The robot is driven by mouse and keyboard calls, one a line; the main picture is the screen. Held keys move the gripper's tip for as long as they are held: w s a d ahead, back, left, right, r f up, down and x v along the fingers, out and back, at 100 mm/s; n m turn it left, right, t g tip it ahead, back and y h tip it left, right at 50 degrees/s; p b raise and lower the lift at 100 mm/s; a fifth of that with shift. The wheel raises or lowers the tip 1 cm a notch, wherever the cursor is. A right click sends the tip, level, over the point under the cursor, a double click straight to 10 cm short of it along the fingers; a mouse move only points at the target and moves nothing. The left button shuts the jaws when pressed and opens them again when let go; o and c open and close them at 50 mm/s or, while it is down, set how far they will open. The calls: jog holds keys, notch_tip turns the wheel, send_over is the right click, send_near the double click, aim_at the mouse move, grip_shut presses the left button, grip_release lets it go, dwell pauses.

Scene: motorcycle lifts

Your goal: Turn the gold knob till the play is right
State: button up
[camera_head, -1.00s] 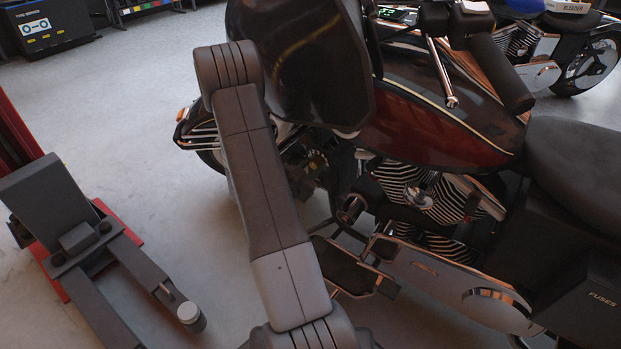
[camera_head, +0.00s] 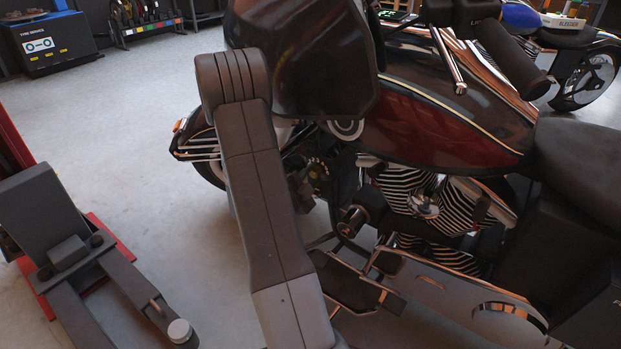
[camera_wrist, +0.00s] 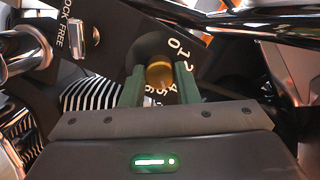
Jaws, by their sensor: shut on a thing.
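The gold knob (camera_wrist: 159,74) shows in the wrist view, on a dark panel marked with white numerals. My gripper (camera_wrist: 160,82) has its two green fingers on either side of the knob, shut on it. The fingers and gripper body hide the lower part of the knob and some of the dial numerals. In the head view my arm passes in front of the dark red motorcycle (camera_head: 440,135), and neither my gripper nor the knob can be made out there.
A small silver toggle (camera_wrist: 76,40) sits beside the lettering "LOCK FREE" on the panel. Chrome tubes (camera_wrist: 250,28) run close on the right. In the head view a dark lift arm (camera_head: 110,275) lies at lower left, with open floor (camera_head: 120,120) behind it.

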dwell(0.4)
jog(key=o, duration=1)
jog(key=p+v, duration=0.2)
jog(key=v, duration=1.1)
jog(key=shift+s+a+f, duration=0.1)
jog(key=shift+s+a, duration=0.05)
jog(key=shift+s, duration=0.2)
jog(key=shift+w, duration=0.1)
jog(key=b+x, duration=0.2)
jog(key=x, duration=1.1)
jog(key=shift+w, duration=0.3)
